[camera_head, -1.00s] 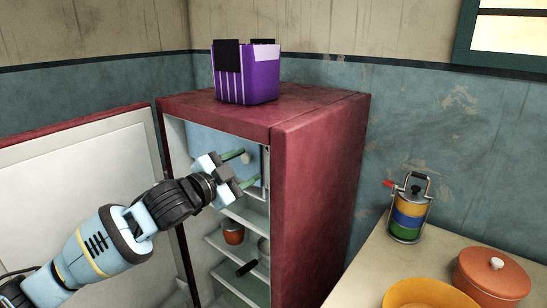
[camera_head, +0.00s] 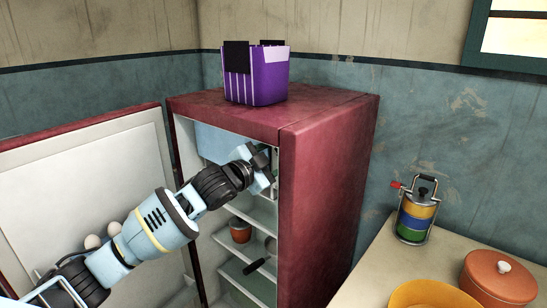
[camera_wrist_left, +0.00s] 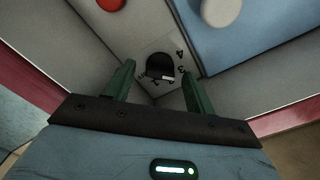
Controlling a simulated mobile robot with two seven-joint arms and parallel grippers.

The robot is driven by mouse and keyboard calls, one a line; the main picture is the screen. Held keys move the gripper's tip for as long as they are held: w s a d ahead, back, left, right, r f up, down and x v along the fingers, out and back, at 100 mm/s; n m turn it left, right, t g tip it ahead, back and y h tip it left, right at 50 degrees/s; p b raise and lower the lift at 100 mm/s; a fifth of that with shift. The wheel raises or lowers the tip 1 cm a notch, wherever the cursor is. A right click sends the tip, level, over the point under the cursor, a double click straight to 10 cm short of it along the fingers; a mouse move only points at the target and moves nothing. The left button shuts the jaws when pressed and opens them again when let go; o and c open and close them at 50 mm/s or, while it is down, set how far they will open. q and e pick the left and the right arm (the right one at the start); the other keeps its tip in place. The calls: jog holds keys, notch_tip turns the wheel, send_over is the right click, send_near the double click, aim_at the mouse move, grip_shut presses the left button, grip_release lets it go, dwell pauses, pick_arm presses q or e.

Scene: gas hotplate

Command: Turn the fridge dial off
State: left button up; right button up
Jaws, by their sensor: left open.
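The fridge (camera_head: 325,180) is dark red and its door (camera_head: 85,185) stands open to the left. The dial (camera_wrist_left: 160,66) is a dark round knob on a pale plate with numbers in the left wrist view; the digits 4 and 3 are readable. My left gripper (camera_wrist_left: 159,74) is open, with its green fingers on either side of the dial. I cannot tell whether they touch it. In the head view my left gripper (camera_head: 265,165) reaches into the upper right of the fridge, and the dial is hidden there. My right gripper is not in view.
A blue panel (camera_wrist_left: 255,35) with a white knob (camera_wrist_left: 220,10) lies close to the dial. A red button-like disc (camera_wrist_left: 110,4) is at the upper left. Fridge shelves (camera_head: 235,215) hold a few items below. A purple crate (camera_head: 262,80) stands on top.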

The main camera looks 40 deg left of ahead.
pick_arm(q)
jog(key=c, duration=1)
